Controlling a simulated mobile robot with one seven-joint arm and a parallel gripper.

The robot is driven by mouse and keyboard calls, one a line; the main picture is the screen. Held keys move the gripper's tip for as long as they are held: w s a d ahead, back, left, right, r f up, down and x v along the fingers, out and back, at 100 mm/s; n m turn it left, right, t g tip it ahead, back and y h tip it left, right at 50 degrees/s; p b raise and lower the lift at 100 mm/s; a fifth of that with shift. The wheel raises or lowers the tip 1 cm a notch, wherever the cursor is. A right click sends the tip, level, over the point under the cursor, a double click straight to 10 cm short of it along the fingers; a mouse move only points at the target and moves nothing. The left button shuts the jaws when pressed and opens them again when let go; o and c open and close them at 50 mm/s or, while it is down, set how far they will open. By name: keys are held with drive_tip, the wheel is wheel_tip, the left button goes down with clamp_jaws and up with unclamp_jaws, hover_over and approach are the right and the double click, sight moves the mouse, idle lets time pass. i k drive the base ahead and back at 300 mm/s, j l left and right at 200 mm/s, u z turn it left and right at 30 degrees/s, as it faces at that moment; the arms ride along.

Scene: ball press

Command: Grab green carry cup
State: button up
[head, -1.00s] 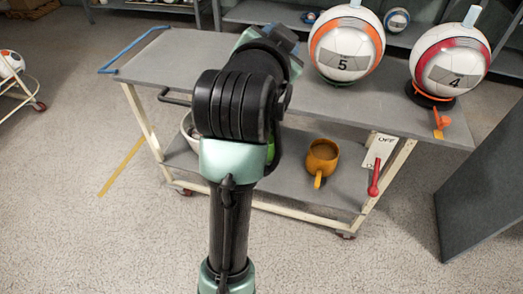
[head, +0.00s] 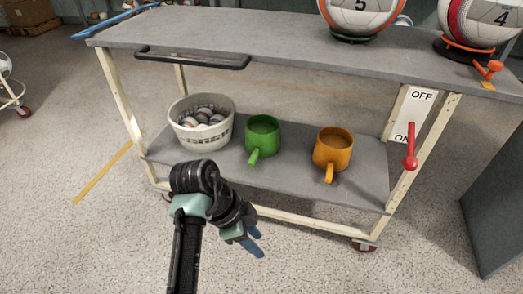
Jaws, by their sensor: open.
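The green carry cup (head: 263,136) stands upright on the cart's lower shelf, between a white bucket and an orange cup. Its handle (head: 254,157) points toward me, slightly left. My gripper (head: 257,243) is at the end of my arm, low in the picture, in front of the shelf and below the green cup. Its blue fingers are apart and empty, clear of the cup.
The white bucket (head: 183,135) holds several small balls. The orange cup (head: 333,148) stands right of the green one. The cart's upper top (head: 270,40) overhangs the shelf (head: 290,180). A red lever (head: 410,155) on an ON/OFF plate is at the right.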

sight(263, 132)
drive_tip(key=i, duration=1.5)
